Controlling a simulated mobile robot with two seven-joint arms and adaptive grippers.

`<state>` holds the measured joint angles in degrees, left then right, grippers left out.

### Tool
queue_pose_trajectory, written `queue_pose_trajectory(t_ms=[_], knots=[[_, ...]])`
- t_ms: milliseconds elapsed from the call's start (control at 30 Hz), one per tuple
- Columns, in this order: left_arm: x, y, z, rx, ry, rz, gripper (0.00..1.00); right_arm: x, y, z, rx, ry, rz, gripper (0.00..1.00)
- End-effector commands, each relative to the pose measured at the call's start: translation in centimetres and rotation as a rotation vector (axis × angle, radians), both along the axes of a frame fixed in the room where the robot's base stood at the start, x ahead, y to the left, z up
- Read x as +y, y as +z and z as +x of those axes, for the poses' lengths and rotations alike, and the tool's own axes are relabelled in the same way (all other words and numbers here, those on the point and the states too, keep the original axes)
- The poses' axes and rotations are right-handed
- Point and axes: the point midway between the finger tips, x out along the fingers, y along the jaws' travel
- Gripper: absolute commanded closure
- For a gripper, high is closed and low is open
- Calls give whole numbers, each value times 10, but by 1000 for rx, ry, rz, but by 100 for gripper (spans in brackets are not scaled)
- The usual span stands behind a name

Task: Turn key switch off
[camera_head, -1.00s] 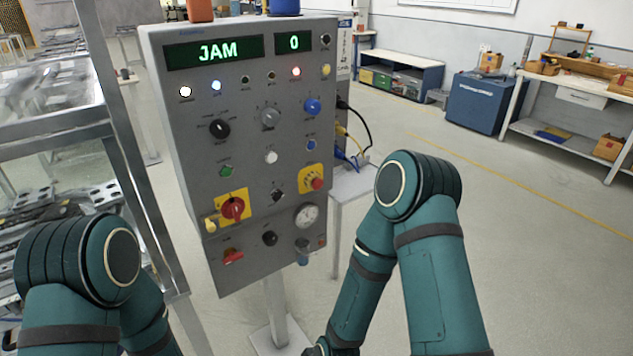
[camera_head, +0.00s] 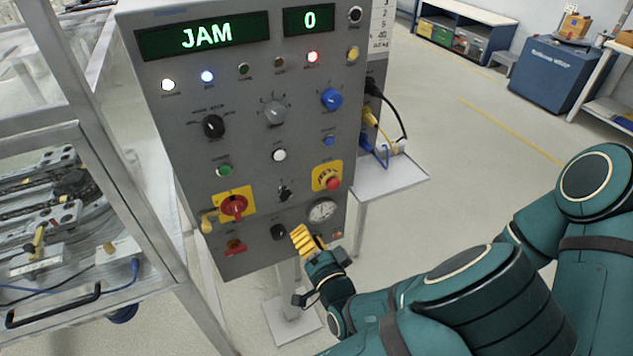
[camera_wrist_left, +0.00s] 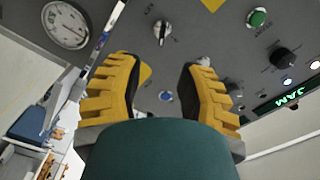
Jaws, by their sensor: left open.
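The grey control panel (camera_head: 255,120) stands in front of me with its display reading JAM and 0. A small dark switch with a light pointed handle (camera_head: 285,193), which looks like the key switch, sits low in the middle of the panel. It also shows beyond the fingers in the left wrist view (camera_wrist_left: 160,32); its label is too small to read. My left gripper (camera_head: 305,240) has yellow fingers and is below and slightly right of that switch, near the panel's lower edge. In the left wrist view its fingers (camera_wrist_left: 160,62) are apart and empty. My right gripper is not in view.
A red emergency button on a yellow plate (camera_head: 333,184) and a round gauge (camera_head: 321,211) are close above the gripper. A red rotary switch (camera_head: 233,206) is to the left. A metal-framed machine (camera_head: 150,240) borders the left; open floor (camera_head: 460,170) lies right.

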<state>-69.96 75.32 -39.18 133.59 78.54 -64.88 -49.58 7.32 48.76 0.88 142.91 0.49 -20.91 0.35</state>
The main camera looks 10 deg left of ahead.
Motion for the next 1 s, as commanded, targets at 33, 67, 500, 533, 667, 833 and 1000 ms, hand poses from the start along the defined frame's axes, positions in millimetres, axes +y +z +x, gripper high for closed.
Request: queue_pose_trajectory(t_ms=[33, 67, 500, 533, 667, 833, 1000], knots=[[-1, 4, 0, -9, 0, 9, 62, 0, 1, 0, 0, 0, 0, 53], [-1, 4, 1, -13, 1, 11, 62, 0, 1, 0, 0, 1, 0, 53], [38, 3, 56, -13, 5, 11, 62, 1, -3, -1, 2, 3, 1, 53], [41, 3, 61, -13, 5, 10, 62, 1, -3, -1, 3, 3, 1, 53], [55, 4, 81, -14, 4, 9, 62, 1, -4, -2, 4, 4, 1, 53], [68, 3, 102, -12, 2, 9, 62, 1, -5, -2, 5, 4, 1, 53], [75, 4, 112, -12, 1, 10, 62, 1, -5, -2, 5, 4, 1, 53]])
